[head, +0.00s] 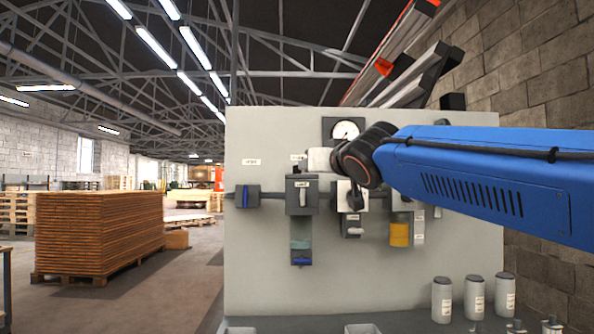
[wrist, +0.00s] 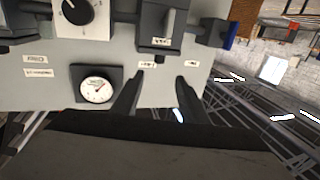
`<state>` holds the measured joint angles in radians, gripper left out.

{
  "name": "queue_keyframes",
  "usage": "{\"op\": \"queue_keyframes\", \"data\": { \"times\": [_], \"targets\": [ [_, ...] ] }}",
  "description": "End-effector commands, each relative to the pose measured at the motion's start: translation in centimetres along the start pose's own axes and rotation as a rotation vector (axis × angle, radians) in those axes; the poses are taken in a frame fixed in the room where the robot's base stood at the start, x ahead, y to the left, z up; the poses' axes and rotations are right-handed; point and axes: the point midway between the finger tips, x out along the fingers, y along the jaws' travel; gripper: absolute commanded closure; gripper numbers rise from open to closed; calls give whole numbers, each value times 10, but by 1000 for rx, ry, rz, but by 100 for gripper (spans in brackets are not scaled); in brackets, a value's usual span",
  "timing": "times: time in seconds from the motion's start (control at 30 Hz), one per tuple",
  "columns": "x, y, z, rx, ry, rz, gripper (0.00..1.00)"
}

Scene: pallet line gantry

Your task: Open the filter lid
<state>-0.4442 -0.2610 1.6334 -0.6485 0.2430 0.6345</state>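The filter unit (head: 302,194) is a dark grey box on the wall panel with a small pale upright handle on its front and a clear, greenish bowl (head: 301,232) with a blue bottom below it. The wrist view is upside down and shows the filter box (wrist: 151,27) at the top, with the pale handle (wrist: 168,23) on its front. The box front looks closed. My gripper (wrist: 158,88) has its two dark fingers apart, with nothing between them. In the wrist picture its tips lie below the box, apart from it.
A pressure gauge (head: 342,130) sits above the units. A regulator with a round dial (wrist: 82,12) is beside the filter. A valve with a blue handle (head: 243,196) is at its left. Several grey bottles (head: 474,298) stand at lower right. Pipes join the units.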

Motion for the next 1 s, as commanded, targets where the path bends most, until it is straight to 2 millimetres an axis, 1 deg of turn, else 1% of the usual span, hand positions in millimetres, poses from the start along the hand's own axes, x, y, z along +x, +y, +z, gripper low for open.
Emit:
{"op": "queue_keyframes", "data": {
  "times": [0.03,0.7,0.9,1.0],
  "targets": [
    [9,0,2,0,-3,1,60],
    [113,1,3,0,-4,2,60],
    [140,1,3,0,-4,2,60],
    [149,1,3,-2,-4,2,60]
  ]
}}
